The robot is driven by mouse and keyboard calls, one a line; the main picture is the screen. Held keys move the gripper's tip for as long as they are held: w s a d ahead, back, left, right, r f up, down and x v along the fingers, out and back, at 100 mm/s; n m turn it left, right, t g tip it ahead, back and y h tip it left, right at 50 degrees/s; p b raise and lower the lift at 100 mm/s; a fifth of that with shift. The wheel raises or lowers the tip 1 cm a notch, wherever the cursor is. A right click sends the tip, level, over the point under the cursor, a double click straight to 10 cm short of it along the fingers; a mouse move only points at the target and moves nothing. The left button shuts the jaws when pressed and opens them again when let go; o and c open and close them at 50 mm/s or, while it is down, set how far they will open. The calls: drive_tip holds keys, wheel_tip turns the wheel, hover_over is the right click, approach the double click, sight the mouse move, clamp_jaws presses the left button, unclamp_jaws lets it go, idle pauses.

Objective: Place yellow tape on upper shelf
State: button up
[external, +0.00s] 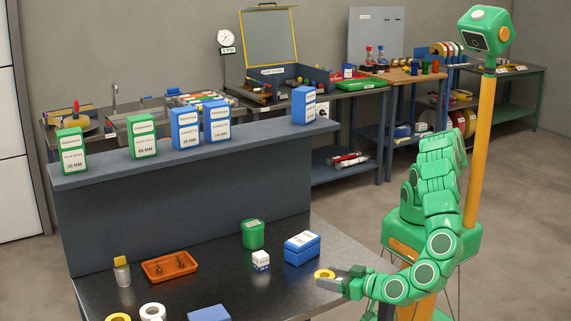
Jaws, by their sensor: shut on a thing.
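My gripper (324,282) is at the right front of the dark workbench, shut on a yellow tape roll (324,273). The roll is above or near the bench top; the exact height is hard to tell. A second yellow roll (118,317) is partly cut off at the bottom left edge. The upper shelf (255,134) is the long grey-blue ledge behind the bench top, well above and to the left of my gripper. Green boxes (71,149) and blue boxes (186,128) stand upright on it, with a wide bare stretch before the rightmost blue box (304,105).
On the bench top (205,275) are a blue box (302,248), a small white box (261,260), a green cup (253,234), an orange tray (169,267), a yellow-topped metal cylinder (122,272), a white roll (152,312) and a blue object (209,314). Other workbenches stand behind.

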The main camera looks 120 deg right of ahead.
drive_tip(key=d+r+t, duration=0.1)
drive_tip(key=d+r, duration=0.5)
drive_tip(key=r, duration=0.2)
drive_tip(key=d+r+n, duration=0.1)
drive_tip(key=d+r, duration=0.4)
drive_tip(key=r, duration=0.4)
drive_tip(key=d+r+t, duration=0.1)
drive_tip(key=d+r, duration=0.5)
drive_tip(key=r, duration=0.2)
drive_tip(key=s+d+r, duration=1.5)
drive_tip(key=d+r, duration=0.3)
drive_tip(key=d, duration=0.1)
hover_over(261, 134)
drive_tip(key=s, duration=0.1)
drive_tip(key=shift+y, duration=0.4)
drive_tip(key=f, duration=0.8)
drive_tip(key=shift+s+a, duration=0.15)
drive_tip(key=shift+s, duration=0.05)
drive_tip(key=shift+w+f, duration=0.65)
drive_tip(key=shift+f, duration=0.05)
drive_tip(key=shift+w+d+f, duration=0.1)
drive_tip(key=shift+d+f, duration=0.1)
drive_tip(key=shift+f, duration=1.4)
drive_tip(key=shift+f, duration=0.1)
